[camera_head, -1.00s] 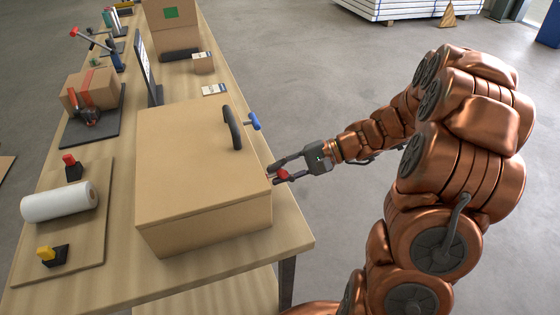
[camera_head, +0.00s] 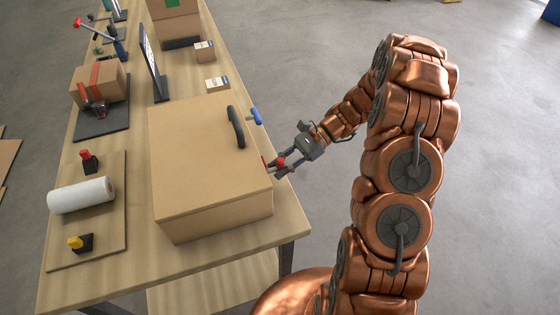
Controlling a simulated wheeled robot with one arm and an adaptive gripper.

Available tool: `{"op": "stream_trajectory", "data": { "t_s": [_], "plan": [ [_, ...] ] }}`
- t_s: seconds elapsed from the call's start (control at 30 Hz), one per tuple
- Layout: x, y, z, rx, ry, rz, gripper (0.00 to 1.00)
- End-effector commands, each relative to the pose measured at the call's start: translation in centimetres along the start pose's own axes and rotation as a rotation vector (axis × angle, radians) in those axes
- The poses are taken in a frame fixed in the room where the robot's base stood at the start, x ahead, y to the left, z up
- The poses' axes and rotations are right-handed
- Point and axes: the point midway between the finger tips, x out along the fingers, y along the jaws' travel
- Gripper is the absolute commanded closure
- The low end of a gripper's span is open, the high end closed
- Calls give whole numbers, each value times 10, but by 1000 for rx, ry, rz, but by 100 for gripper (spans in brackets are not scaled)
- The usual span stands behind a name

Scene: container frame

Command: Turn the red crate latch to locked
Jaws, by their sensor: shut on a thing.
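The crate (camera_head: 205,150) is a tan box with a closed lid and a dark handle (camera_head: 236,127) near its right edge. The red latch (camera_head: 280,162) sits on the crate's right side, toward the near end. My gripper (camera_head: 279,164) reaches in from the right and is shut on the red latch, whose red part shows between the fingers. The fingers hide part of the latch, so its exact angle is hard to tell. A blue latch (camera_head: 256,116) sticks out farther back on the same side of the crate.
On the table (camera_head: 130,285) left of the crate lies a board with a white roll (camera_head: 80,195), a red-topped block (camera_head: 89,161) and a yellow-topped block (camera_head: 80,243). A cardboard box (camera_head: 100,82), a dark upright panel (camera_head: 153,62) and small boxes stand behind. Floor right of the table is open.

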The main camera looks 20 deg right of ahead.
Motion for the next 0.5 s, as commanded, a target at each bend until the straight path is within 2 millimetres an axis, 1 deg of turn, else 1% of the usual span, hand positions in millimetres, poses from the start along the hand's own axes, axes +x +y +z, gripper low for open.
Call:
{"op": "stream_trajectory", "data": {
  "t_s": [0.03,0.2,0.5],
  "plan": [
    [1,3,0,20,-5,18,100],
    [1,2,-1,65,-13,35,100],
    [1,2,-2,87,-16,44,100]
  ]
}}
